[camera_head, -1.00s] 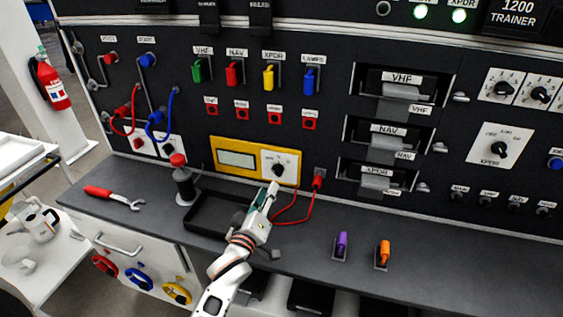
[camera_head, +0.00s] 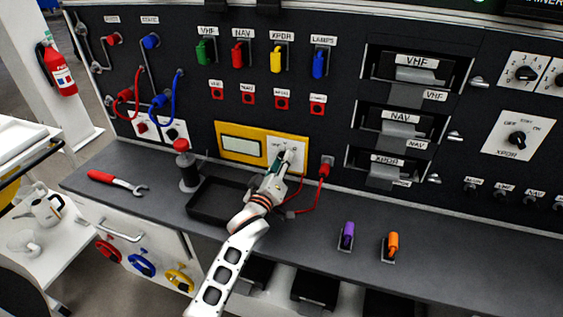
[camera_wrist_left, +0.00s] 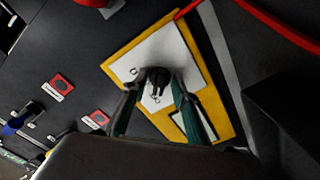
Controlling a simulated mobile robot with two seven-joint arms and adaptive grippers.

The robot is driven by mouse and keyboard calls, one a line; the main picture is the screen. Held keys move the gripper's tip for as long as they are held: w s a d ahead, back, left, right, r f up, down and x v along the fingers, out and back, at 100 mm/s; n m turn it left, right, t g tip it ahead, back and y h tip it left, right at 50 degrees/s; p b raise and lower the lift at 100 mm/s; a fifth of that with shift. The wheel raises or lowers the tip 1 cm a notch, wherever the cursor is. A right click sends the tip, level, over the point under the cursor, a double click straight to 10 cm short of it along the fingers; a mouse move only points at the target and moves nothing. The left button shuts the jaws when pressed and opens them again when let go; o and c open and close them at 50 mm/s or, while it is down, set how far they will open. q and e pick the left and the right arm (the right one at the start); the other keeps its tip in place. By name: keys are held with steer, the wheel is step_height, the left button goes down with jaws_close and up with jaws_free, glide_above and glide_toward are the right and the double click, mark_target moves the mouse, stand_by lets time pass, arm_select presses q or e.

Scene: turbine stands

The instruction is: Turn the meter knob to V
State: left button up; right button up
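The meter is a yellow panel (camera_head: 228,154) with a display window and a white dial plate (camera_head: 298,146). It also shows in the left wrist view (camera_wrist_left: 118,66). Its black knob (camera_wrist_left: 158,77) sits in the middle of the white plate; the dial lettering is too small to read. In the head view my gripper mostly covers the knob. My left gripper (camera_head: 287,156) is at the dial. In the left wrist view its two fingers (camera_wrist_left: 156,88) stand on either side of the knob, with small gaps seeming to show. My right gripper is not in view.
A red plug (camera_head: 325,169) with a red cable is just right of the meter. A black tray (camera_head: 205,208) and a red-topped cylinder (camera_head: 187,165) stand on the bench at the left. Purple (camera_head: 347,235) and orange (camera_head: 392,245) levers stand at the right.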

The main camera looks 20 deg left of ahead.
arm_select(q)
steer(key=shift+w, duration=0.15)
stand_by(0.3)
jaws_close()
steer(key=m+p, duration=0.2)
steer(key=m, duration=0.6)
